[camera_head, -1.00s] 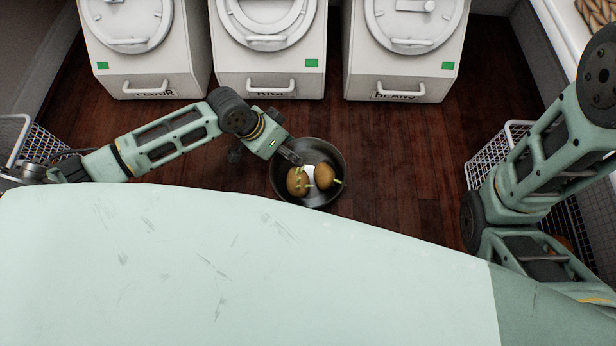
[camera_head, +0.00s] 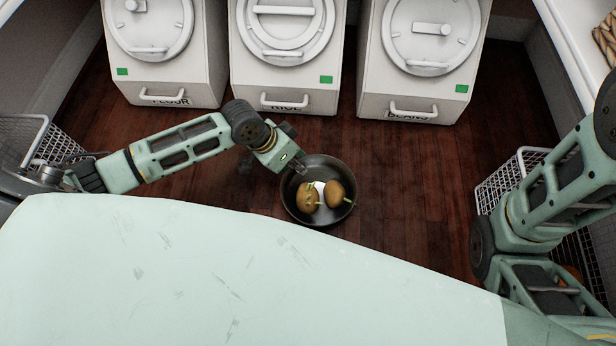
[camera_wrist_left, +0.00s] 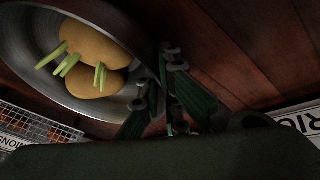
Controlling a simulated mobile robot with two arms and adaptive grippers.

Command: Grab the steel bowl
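The steel bowl (camera_head: 318,219) is a dark round metal bowl low over the wooden floor, holding two brown potatoes (camera_head: 335,193) with green sprouts. My left gripper (camera_head: 297,166) reaches in from the left to the bowl's upper left rim. In the left wrist view, the fingers (camera_wrist_left: 158,78) straddle the bowl's wall (camera_wrist_left: 115,103), one inside and one outside, and look closed on it. The potatoes (camera_wrist_left: 95,50) lie inside. Whether the bowl touches the floor is not clear. My right arm shows at the right, but its gripper is out of view.
White bins for flour (camera_head: 165,70), rice (camera_head: 284,75) and beans (camera_head: 410,85) stand in a row at the back. Wire baskets stand at the left (camera_head: 22,140) and right (camera_head: 500,183). Bare dark wooden floor (camera_head: 410,190) lies right of the bowl.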

